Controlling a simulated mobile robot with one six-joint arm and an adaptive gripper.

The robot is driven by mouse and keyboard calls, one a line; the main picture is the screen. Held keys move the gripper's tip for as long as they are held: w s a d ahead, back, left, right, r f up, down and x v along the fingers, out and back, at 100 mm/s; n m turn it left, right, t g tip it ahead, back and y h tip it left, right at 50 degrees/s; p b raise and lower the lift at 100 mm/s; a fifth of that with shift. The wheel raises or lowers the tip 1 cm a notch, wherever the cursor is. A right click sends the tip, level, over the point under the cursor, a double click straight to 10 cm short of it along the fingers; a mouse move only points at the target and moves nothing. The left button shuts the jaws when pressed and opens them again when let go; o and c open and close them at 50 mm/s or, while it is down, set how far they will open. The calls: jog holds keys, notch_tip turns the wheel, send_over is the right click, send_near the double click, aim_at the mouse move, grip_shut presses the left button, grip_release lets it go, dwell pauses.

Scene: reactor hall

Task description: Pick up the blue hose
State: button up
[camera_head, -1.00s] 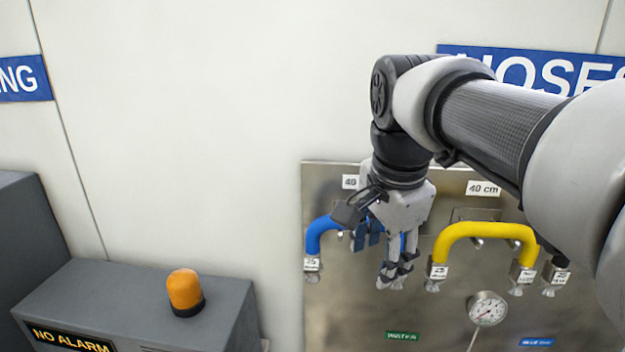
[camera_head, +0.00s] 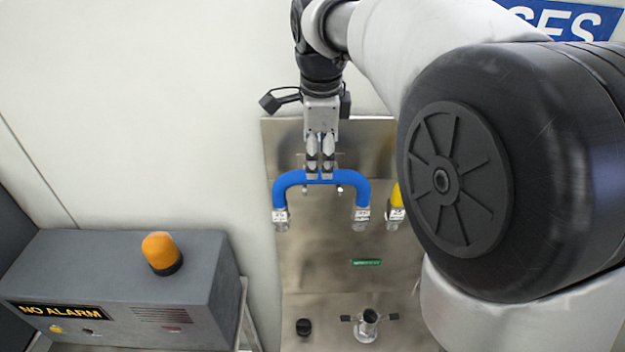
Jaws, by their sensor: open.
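The blue hose (camera_head: 291,180) is a short arch-shaped tube with a metal coupling at each end, in front of the steel panel (camera_head: 318,262) in the middle of the view. My gripper (camera_head: 320,172) points down at the top middle of the arch, with its fingertips at the tube. The fingers look close together from this side, but the gripper is open. Whether the fingers straddle the tube or touch it cannot be told. The fingertips cover a small part of the hose's top.
A yellow hose (camera_head: 397,196) is mostly hidden behind my arm, right of the blue hose. A grey alarm box (camera_head: 120,270) with an orange lamp (camera_head: 161,251) stands left.

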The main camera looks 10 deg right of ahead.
aim_at(320, 172)
jog(key=f, duration=0.2)
jog(key=w+f, duration=0.1)
jog(key=f, duration=0.4)
jog(key=shift+w+d+f, duration=0.1)
jog(key=shift+w+d, duration=0.2)
jog(key=shift+w, duration=0.05)
grip_shut()
